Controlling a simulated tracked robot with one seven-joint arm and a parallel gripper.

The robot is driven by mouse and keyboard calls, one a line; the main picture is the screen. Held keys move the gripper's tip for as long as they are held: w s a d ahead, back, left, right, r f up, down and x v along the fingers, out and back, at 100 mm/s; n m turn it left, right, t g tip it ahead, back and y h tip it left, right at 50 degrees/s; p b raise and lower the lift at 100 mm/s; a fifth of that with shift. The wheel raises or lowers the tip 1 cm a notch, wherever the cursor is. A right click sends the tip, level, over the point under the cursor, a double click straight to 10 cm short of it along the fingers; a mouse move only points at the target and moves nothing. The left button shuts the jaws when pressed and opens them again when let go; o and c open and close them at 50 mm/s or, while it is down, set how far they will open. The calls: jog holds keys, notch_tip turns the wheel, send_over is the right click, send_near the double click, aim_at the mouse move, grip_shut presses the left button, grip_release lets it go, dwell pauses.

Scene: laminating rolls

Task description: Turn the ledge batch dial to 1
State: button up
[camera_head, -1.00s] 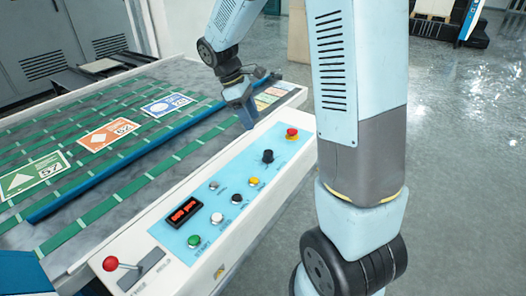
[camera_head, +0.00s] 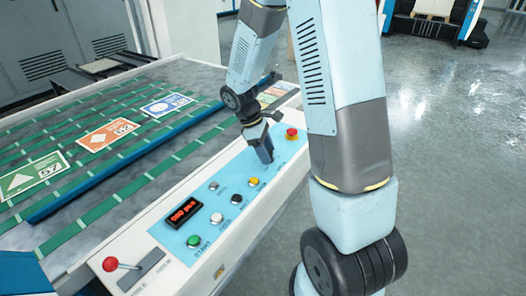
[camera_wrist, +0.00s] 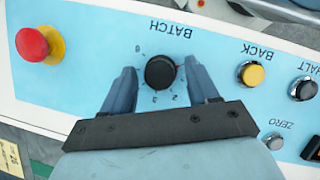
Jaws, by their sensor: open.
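The batch dial is a black round knob (camera_wrist: 160,72) in the wrist view, on the light blue control panel (camera_wrist: 95,55) under the upside-down word BATCH. Small numbers ring it, and a red mark shows at its right edge. My gripper (camera_wrist: 162,82) is open, with one finger on each side of the knob; I cannot tell whether they touch it. In the head view my gripper (camera_head: 265,153) is down at the panel (camera_head: 215,170) and hides the dial.
A red emergency button (camera_wrist: 38,44) stands on one side of the dial, and a yellow BACK button (camera_wrist: 251,74) on the other. A red-knobbed lever (camera_head: 110,264) is at the panel's near end. A belt table with printed cards (camera_head: 108,134) lies left of the panel.

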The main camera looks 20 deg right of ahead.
jog(key=c, duration=1)
jog(key=shift+a+f, duration=0.1)
jog(key=shift+a, duration=0.25)
jog(key=shift+d, duration=0.25)
jog(key=shift+d+m, duration=0.15)
jog(key=shift+m, duration=0.35)
jog(key=m+g+y, duration=0.1)
jog(key=m, duration=0.2)
jog(key=m+g+y, duration=0.1)
jog(key=m, duration=0.2)
jog(key=shift+d+m, duration=0.15)
jog(key=shift+m, duration=0.15)
jog(key=shift+y, duration=0.3)
